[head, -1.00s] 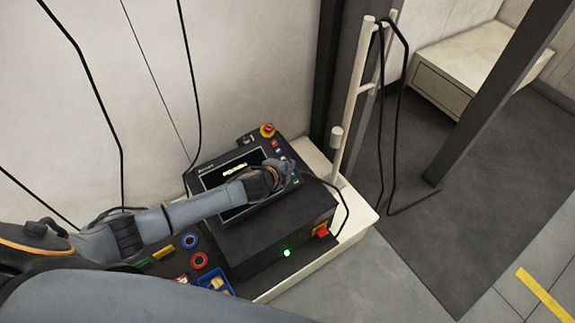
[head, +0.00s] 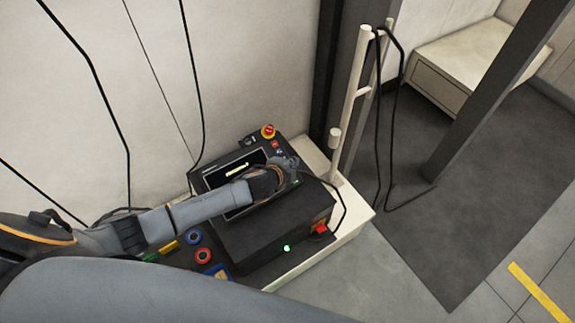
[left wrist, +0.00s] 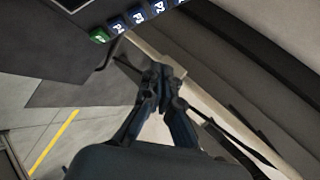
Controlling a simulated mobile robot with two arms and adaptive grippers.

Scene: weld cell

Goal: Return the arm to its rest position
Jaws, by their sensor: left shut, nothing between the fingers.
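My left arm reaches in from the left in the head view, over a black control box with a screen. My left gripper (head: 290,166) is at the right edge of the box's tilted panel, near its buttons. In the left wrist view the gripper (left wrist: 158,75) is shut and empty, its fingers together. The control box (head: 265,232) has a screen (head: 236,172), a red emergency button (head: 268,131) and a lit green lamp (head: 287,247). In the left wrist view a green button (left wrist: 98,36) and blue buttons (left wrist: 137,17) show on the panel. My right gripper is not in view.
The box stands on a pale cart (head: 353,214) with an upright post (head: 350,95) and hanging black cables (head: 378,130). A dark pillar (head: 490,95) and a pale cabinet (head: 470,62) stand to the right. Blue and red rings (head: 204,256) lie left of the box. Open floor lies lower right.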

